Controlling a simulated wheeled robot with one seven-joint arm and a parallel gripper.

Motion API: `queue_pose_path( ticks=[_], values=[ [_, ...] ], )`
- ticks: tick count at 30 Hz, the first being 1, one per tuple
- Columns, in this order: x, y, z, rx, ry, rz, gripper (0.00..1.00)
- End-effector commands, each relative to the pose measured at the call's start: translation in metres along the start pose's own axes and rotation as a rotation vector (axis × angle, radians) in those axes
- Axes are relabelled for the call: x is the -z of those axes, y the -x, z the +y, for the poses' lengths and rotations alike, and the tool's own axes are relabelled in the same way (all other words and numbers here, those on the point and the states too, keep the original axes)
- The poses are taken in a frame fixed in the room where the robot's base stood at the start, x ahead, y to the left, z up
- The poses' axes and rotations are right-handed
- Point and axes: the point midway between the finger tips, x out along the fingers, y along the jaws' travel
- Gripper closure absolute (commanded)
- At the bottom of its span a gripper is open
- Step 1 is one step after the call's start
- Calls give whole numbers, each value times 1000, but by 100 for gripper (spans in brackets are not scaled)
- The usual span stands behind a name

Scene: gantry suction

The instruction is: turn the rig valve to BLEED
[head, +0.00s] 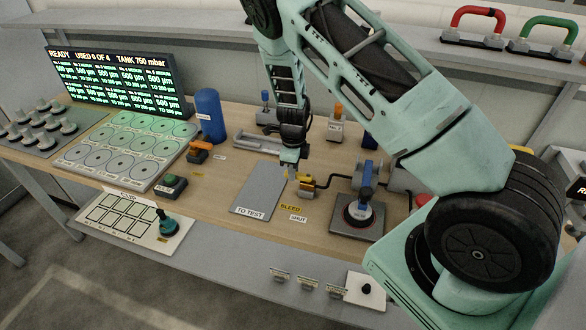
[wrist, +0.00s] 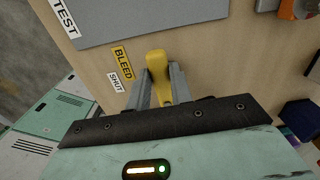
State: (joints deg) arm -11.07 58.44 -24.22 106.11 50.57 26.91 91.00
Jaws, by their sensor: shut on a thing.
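The rig valve (head: 307,184) is a small brass-yellow body on the wooden bench, right of the grey TO TEST plate (head: 260,190). My gripper (head: 290,170) reaches down at its left side. In the wrist view, the yellow valve handle (wrist: 158,70) stands between the two grey fingers of my gripper (wrist: 159,82), which are shut on it. The yellow BLEED label (head: 290,208) and the white SHUT label (head: 298,218) lie in front of the valve. They also show left of the handle in the wrist view. I cannot tell which label the handle points to.
A blue cylinder (head: 209,115) stands at the back left. The lit screen (head: 118,80) reads READY. My arm hides the bench's right side.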

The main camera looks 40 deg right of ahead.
Motion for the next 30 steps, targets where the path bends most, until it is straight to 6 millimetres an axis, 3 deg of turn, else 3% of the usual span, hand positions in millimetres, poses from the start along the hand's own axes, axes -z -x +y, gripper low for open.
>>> queue_pose_path(
  ticks=[18, 19, 21, 30],
  values=[
    [0, 1, -3, 2, -47, -1, 100],
    [0, 1, -3, 3, -47, -1, 76],
    [0, 1, -3, 3, -46, -1, 56],
    [0, 1, -2, 1, -43, -1, 56]
  ],
)
